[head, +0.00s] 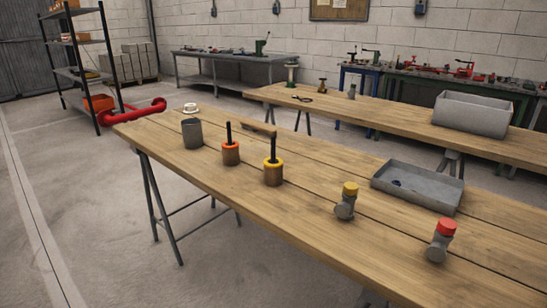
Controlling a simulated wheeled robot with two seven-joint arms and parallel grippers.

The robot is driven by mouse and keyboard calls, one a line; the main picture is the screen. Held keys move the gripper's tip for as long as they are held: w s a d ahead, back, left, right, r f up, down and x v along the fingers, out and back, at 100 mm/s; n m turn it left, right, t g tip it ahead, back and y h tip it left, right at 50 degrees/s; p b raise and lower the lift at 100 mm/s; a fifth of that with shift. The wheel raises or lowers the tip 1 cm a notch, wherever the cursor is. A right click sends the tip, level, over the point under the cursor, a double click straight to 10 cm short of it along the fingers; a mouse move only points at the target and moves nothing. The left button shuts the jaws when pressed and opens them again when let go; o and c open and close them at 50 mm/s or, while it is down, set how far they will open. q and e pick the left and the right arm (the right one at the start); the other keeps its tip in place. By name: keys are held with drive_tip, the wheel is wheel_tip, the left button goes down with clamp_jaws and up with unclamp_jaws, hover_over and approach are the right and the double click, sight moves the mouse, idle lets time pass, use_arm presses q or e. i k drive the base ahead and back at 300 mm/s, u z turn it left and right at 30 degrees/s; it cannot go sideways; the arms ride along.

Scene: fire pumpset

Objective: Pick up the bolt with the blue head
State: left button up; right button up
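A small dark blue item (397,183) lies in the shallow grey tray (440,204) on the near wooden table. It may be the bolt's blue head; it is too small to tell, and no shank can be made out. No other blue-headed bolt shows on the tables. Neither of my grippers is in the head view.
On the near table (300,215) stand a dark grey cup (192,134), two brown cylinders with black rods, ringed orange (230,154) and yellow (273,175), and grey fittings capped yellow (346,202) and red (440,241). A grey bin (471,115) sits on the table behind.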

sight(272, 160)
drive_tip(key=z, duration=0.55)
drive_tip(key=k, duration=0.25)
drive_tip(key=u, duration=1.75)
drive_tip(key=i, duration=0.85)
drive_tip(key=z, duration=0.05)
